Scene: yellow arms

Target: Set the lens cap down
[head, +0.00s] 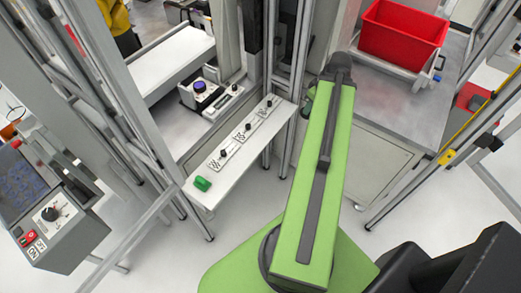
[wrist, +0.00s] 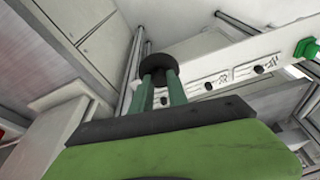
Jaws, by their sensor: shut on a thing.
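The lens cap (wrist: 159,63) is a dark round disc at the tips of my gripper's two green fingers in the wrist view. My gripper (wrist: 160,82) is shut on it and holds it up, with the narrow white shelf behind it in the picture. I cannot tell the height of the cap above any surface. In the head view my green arm reaches away past the right side of the white shelf (head: 236,160). The arm mostly hides my gripper there, and I cannot make out the cap.
The shelf bears several small black knobs on printed plates and a green block (head: 202,184) at its near end. A red bin (head: 402,35) stands on a grey table (head: 415,105) at right. A control box (head: 58,232) is at left. Metal posts stand close beside the shelf.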

